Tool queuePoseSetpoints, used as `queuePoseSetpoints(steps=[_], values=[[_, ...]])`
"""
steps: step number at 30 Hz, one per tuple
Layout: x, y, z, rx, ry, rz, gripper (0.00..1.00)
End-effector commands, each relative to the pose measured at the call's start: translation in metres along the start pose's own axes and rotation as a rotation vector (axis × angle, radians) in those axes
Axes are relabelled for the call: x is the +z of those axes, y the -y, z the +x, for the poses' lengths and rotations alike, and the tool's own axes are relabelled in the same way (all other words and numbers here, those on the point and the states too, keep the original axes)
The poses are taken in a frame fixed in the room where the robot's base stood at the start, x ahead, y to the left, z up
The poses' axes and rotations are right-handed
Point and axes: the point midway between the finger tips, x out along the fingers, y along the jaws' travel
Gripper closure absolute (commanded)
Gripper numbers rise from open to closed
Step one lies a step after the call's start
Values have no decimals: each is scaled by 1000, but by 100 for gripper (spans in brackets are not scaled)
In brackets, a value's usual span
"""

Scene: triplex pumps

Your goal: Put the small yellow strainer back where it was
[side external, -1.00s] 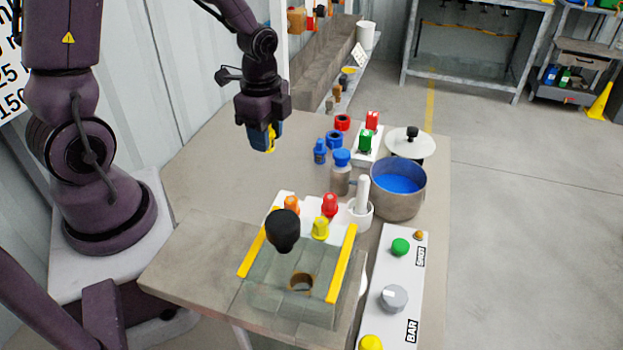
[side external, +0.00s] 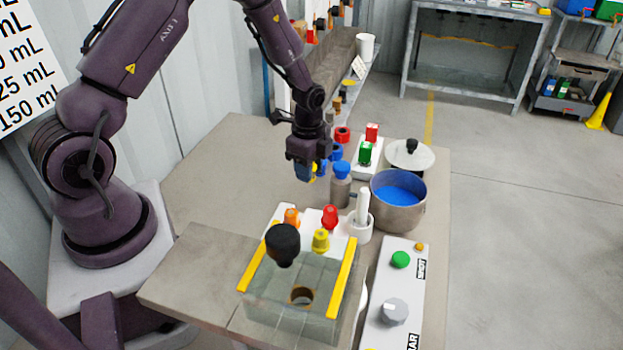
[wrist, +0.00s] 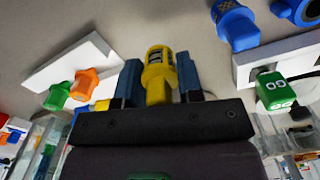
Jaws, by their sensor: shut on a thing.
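My gripper (side external: 306,175) is above the table in the side view, left of the grey bottle with the blue cap. In the wrist view its two blue fingers (wrist: 160,82) are shut on the small yellow strainer (wrist: 158,62), which has dark slots in its head. Only a bit of yellow shows at the fingers in the side view. A white rack (side external: 268,222) nearer the camera holds an orange piece (side external: 291,217), a red piece (side external: 330,216) and another yellow piece (side external: 320,240). I cannot tell which spot the strainer came from.
A clear tank (side external: 265,305) with yellow rails and a black knob stands in front of the rack. The table's left part (side external: 215,165) is clear.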

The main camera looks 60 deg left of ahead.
Motion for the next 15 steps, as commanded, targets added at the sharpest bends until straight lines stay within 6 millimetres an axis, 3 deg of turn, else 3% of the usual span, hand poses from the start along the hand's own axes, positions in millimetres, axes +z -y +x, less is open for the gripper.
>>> queuePoseSetpoints(steps=[9, 15], values=[[-1, 7, 35, 4, 2, 1, 88], [-1, 8, 40, -1, 0, 0, 88]])
